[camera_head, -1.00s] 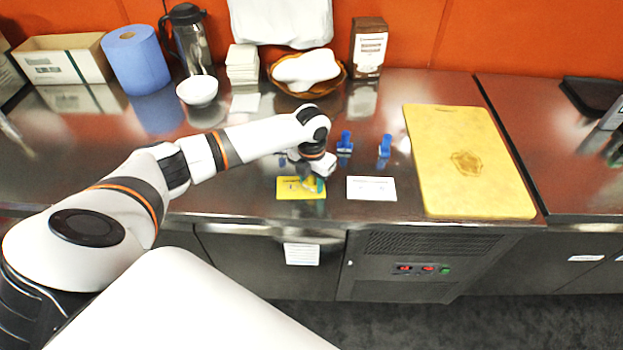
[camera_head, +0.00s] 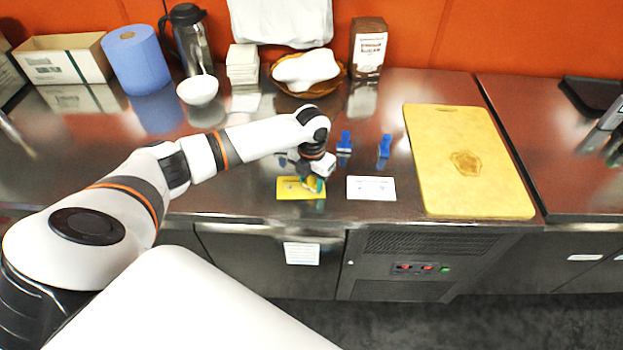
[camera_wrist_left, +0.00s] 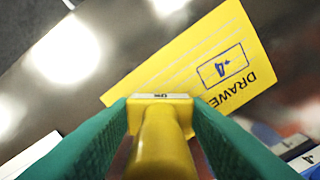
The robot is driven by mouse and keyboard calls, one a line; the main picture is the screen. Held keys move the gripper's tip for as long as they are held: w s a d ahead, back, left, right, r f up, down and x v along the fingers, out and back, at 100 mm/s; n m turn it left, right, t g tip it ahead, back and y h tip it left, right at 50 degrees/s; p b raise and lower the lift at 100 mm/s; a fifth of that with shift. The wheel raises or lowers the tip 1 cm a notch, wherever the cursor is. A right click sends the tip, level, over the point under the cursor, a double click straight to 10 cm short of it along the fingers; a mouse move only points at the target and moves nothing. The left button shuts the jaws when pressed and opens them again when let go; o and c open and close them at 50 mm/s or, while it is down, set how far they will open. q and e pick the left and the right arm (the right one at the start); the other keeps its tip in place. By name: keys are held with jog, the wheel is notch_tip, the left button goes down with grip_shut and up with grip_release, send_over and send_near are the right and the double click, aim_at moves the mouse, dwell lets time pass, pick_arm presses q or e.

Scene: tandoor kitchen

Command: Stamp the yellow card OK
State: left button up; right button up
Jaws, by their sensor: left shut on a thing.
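The yellow card (camera_head: 289,190) lies flat near the counter's front edge. In the left wrist view the yellow card (camera_wrist_left: 190,62) shows "DRAWER" and a boxed blue 4, upside down. My left gripper (camera_head: 313,184) is over the card's right part, with green fingers shut on a yellow stamp. In the left wrist view the yellow stamp (camera_wrist_left: 160,145) stands between the fingers of my left gripper (camera_wrist_left: 162,135), with a small white label on its base. The base overlaps the card's edge in that view; I cannot tell whether it touches the card. My right gripper is out of view.
A white card (camera_head: 371,188) lies right of the yellow one. Two blue stamps, one (camera_head: 345,143) behind the gripper and another (camera_head: 384,147) farther right, stand on the counter (camera_head: 240,190). A yellow cutting board (camera_head: 465,125) lies right. A white bowl (camera_head: 197,91) stands behind.

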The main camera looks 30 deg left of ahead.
pick_arm(q)
jog(key=shift+r+p, duration=3.2)
jog(key=shift+r, duration=0.3)
